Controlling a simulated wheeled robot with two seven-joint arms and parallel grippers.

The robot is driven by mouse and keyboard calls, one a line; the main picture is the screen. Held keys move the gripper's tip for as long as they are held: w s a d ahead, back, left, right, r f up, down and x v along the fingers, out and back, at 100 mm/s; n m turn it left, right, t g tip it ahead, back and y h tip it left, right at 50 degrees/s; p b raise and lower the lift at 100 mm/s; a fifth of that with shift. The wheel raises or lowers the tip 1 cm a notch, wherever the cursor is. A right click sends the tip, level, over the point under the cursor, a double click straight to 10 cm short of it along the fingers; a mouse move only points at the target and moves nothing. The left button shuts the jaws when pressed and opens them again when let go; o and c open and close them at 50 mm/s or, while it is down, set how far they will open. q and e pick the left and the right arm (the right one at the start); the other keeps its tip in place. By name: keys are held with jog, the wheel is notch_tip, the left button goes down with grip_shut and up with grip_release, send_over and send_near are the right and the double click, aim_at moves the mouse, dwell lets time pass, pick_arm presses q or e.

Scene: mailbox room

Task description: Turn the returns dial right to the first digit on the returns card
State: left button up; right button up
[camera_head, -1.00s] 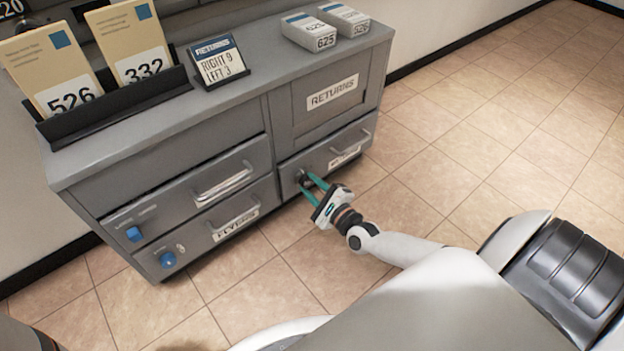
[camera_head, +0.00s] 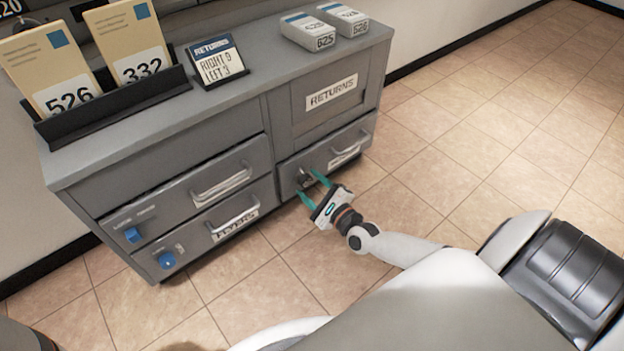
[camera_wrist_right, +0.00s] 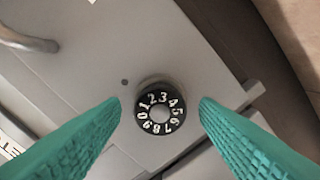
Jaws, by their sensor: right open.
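The returns dial (camera_wrist_right: 160,112) is a round black knob with white digits on the lower right drawer front, and it shows clearly in the right wrist view. A small dark dot sits on the panel to its upper left. My right gripper (camera_wrist_right: 160,103) is open, its teal fingers on either side of the dial with gaps between. In the head view the right gripper (camera_head: 312,185) is at the drawer front and the dial (camera_head: 303,178) is small there. The returns card (camera_head: 217,62) stands on the cabinet top and reads RIGHT 9, LEFT 3. My left gripper is out of view.
The grey cabinet (camera_head: 180,125) has a RETURNS door (camera_head: 332,92) above the dial's drawer and a bar handle (camera_head: 350,150) beside the dial. Blue knobs are on the left drawers. Envelopes in a black holder and two boxes stand on top. Tiled floor at right is clear.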

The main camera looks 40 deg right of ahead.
jog(key=s+d+p, duration=0.1)
jog(key=s+p, duration=0.4)
jog(key=s, duration=0.7)
jog(key=shift+p, duration=0.4)
